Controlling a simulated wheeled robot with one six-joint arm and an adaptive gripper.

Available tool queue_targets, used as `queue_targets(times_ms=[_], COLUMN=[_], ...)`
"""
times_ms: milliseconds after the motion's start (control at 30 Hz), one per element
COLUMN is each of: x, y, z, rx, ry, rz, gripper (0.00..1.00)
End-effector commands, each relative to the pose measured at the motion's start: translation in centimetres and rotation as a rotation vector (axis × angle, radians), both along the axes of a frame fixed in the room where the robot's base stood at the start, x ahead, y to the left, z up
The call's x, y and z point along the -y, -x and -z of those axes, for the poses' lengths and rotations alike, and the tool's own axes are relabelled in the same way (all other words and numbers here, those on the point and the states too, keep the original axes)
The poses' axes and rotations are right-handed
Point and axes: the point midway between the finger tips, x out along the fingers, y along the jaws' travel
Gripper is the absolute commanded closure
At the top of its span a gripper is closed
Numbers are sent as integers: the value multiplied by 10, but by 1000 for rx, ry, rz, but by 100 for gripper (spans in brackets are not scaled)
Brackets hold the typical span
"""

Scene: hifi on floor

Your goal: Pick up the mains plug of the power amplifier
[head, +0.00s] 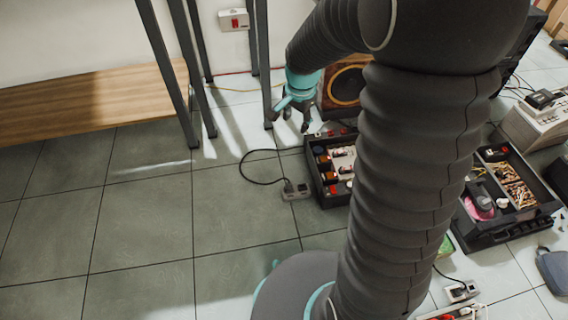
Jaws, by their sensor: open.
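My gripper (296,118) hangs open at the end of my arm, in front of the wooden speaker and above the far edge of a black open box. A small dark plug (288,186) sits at a grey socket block (297,192) on the floor, left of that box. Its black cable (247,170) loops left and back toward the box. My gripper is apart from this plug, farther back and higher. I cannot tell whether this plug belongs to the power amplifier. The amplifier itself is not clearly identifiable, and my arm hides much of the middle.
The black box (313,174) holds jars and small parts. A second parts box (508,232) lies right of my arm. Another socket block (462,291) is at the lower right. Dark metal legs (168,75) and a wooden board (90,102) stand left. The left floor is clear.

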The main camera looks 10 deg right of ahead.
Motion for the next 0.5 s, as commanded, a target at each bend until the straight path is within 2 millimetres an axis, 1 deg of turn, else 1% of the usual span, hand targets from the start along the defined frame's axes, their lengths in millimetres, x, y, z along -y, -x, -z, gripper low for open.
queue_targets(times_ms=[33, 167, 200, 267, 300, 367, 400, 500], x=[0, 0, 0, 0, 0, 0, 0, 0], y=[-10, -33, -39, -47, -51, -57, -60, -65], z=[25, 77, 94, 120, 138, 165, 182, 222], rx=[-24, -64, -78, -96, -108, -127, -137, -162], ry=[-9, -30, -36, -43, -47, -53, -55, -60], rz=[43, 173, 215, 276, 317, 377, 415, 501], gripper=[50, 50, 50, 50, 50, 50, 50, 50])
